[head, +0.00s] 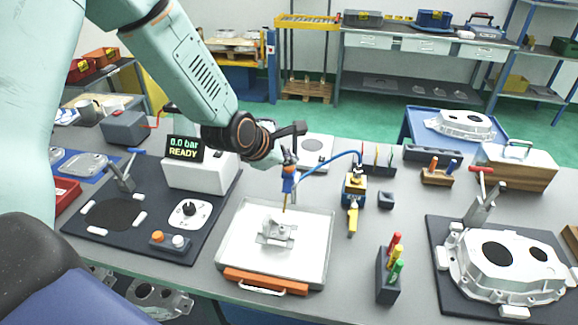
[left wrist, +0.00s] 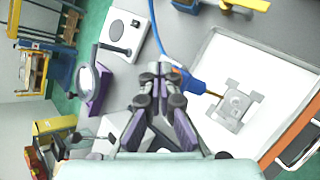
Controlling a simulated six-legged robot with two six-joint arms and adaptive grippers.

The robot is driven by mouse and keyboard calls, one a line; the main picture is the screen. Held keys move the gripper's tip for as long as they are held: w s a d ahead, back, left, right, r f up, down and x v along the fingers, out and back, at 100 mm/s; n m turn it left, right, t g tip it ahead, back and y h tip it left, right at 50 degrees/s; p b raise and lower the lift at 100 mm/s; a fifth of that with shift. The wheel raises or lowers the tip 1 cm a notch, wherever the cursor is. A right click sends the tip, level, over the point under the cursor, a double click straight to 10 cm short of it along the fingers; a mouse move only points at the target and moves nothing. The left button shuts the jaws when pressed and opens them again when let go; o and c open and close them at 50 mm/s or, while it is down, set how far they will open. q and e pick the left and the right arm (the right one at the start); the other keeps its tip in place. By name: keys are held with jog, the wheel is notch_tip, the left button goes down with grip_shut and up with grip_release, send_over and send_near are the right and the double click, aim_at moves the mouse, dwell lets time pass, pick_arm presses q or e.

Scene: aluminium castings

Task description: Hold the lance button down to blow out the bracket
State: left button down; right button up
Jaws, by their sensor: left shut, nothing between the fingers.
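The bracket (head: 277,231), a small grey casting, lies in a white tray (head: 228,254); it also shows in the left wrist view (left wrist: 236,103). The blue air lance (head: 288,183) stands above the tray, its thin brass nozzle pointing down at the bracket. A blue hose (head: 325,160) runs from it to the right. My left gripper (head: 287,158) is at the lance's upper end. In the left wrist view its fingers (left wrist: 161,72) are together and empty, beside the blue lance body (left wrist: 188,82). The button is hidden and contact cannot be told. My right gripper is not in view.
A display (head: 185,148) shows a bar reading and READY. A blue and yellow unit (head: 354,190) stands right of the tray. Colored-handled tools (head: 390,270) and a large casting (head: 508,262) are to the right.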

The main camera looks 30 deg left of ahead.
aim_at(287, 168)
pick_arm(q)
jog(key=shift+f+b, duration=0.3)
jog(key=shift+f, duration=0.05)
dwell(0.3)
dwell(1.8)
jog(key=shift+a+r+p, duration=0.1)
jog(key=shift+r+p, duration=0.6)
jog(key=shift+r, duration=0.35)
jog(key=shift+r+p, duration=0.55)
jog(key=shift+r, duration=0.25)
jog(key=shift+r+p, duration=1.2)
jog(key=shift+r, duration=0.6)
jog(key=shift+f, duration=0.1)
jog(key=shift+s, duration=0.1)
